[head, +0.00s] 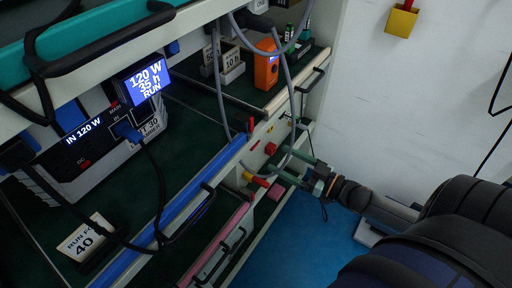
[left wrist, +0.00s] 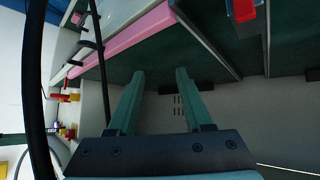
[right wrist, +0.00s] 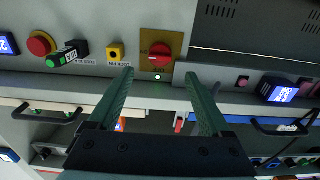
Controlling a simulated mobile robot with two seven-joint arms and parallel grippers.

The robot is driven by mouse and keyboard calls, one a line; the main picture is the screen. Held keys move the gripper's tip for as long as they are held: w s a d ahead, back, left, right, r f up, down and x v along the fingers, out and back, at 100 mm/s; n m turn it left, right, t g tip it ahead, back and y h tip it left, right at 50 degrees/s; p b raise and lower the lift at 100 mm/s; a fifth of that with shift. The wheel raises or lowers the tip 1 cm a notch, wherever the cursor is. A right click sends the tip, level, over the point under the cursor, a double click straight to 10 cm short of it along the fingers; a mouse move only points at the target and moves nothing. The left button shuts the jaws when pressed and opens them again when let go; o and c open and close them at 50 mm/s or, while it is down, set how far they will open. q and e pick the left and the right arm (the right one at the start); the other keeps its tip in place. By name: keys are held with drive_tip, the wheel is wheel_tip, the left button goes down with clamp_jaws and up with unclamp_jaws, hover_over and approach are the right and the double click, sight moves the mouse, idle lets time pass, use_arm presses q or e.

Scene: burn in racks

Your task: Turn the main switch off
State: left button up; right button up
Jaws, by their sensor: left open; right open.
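A red rotary switch (right wrist: 160,52) on a square yellow plate sits on the grey panel in the right wrist view, with a small lit green lamp just below it. It looks like the main switch; its label is not readable. My right gripper (right wrist: 159,75) is open and empty, its fingertips either side of and just below the plate, apart from the knob. In the head view my right gripper (head: 291,174) is at the rack's front edge. My left gripper (left wrist: 160,72) is open and empty under a pink-edged shelf in the left wrist view.
Black handles (right wrist: 285,125) stick out below. A grey cable (head: 290,100) hangs beside the panel. Blue floor (head: 290,245) is open below.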

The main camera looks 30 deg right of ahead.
sight(256, 146)
use_arm(q)
drive_tip(key=shift+w+d+f+b, duration=0.15)
drive_tip(key=shift+f+b, duration=0.2)
drive_tip(key=shift+b, duration=0.1)
use_arm(e)
drive_tip(key=x, duration=0.8)
use_arm(q)
drive_tip(key=shift+w+r, duration=0.1)
drive_tip(key=shift+w, duration=0.1)
use_arm(e)
drive_tip(key=shift+w+a, duration=0.15)
drive_tip(key=shift+w, duration=0.2)
use_arm(q)
drive_tip(key=shift+s, duration=0.3)
use_arm(e)
drive_tip(key=c, duration=0.8)
clamp_jaws()
